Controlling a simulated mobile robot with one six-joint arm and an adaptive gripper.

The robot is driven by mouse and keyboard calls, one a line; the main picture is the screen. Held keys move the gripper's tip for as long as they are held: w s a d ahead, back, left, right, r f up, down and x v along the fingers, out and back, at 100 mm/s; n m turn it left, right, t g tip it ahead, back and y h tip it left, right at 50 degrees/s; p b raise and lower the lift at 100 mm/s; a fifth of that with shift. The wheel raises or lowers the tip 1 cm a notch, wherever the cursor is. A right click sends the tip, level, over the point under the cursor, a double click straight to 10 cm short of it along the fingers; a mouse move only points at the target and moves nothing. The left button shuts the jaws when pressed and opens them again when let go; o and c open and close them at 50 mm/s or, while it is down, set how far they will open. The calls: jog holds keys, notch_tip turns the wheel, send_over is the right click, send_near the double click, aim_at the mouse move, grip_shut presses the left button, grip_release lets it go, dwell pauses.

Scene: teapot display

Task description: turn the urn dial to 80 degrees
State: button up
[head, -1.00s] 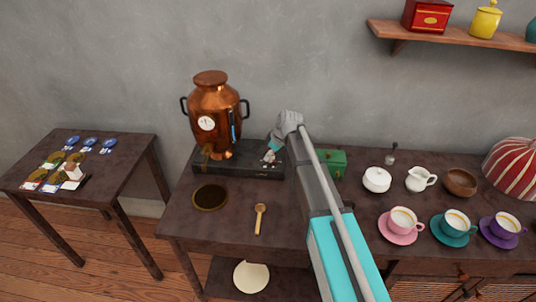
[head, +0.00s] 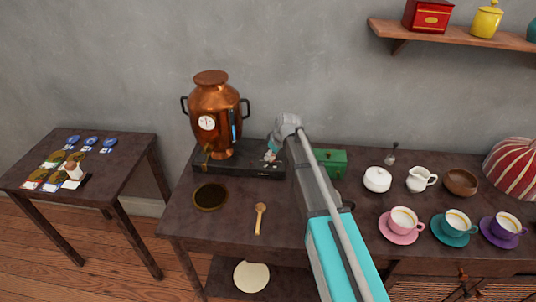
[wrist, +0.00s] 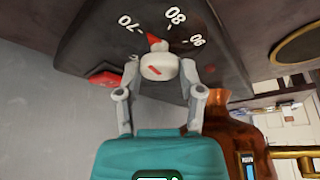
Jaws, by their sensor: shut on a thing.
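The copper urn (head: 214,106) stands on a black base (head: 240,162) at the back left of the dark table. The dial knob (wrist: 159,67) on that base is pale with a red mark and a red pointer tip. In the wrist view the numbers 70, 80 and 90 show on the base, and the pointer tip lies between 70 and 80. My gripper (head: 270,156) is at the base's right part and hides the knob in the head view. In the wrist view its two fingers (wrist: 160,70) are shut on the knob from both sides.
A green box (head: 332,162) stands right of the base, close to my arm. A round dark mat (head: 210,197) and a wooden spoon (head: 259,216) lie in front. A white sugar pot (head: 376,180) and cups on saucers are farther right.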

jog(key=m, duration=0.1)
jog(key=m+h, duration=0.1)
jog(key=m, duration=0.1)
jog(key=m+t, duration=0.1)
jog(key=shift+s, duration=0.25)
jog(key=m+h, duration=0.1)
jog(key=m, duration=0.1)
jog(key=m+h, duration=0.1)
jog(key=m, duration=0.1)
jog(key=shift+m+t, duration=0.3)
jog(key=o, duration=1.1)
jog(key=shift+w, duration=0.1)
jog(key=shift+o, duration=0.2)
jog(key=shift+a+r, duration=0.1)
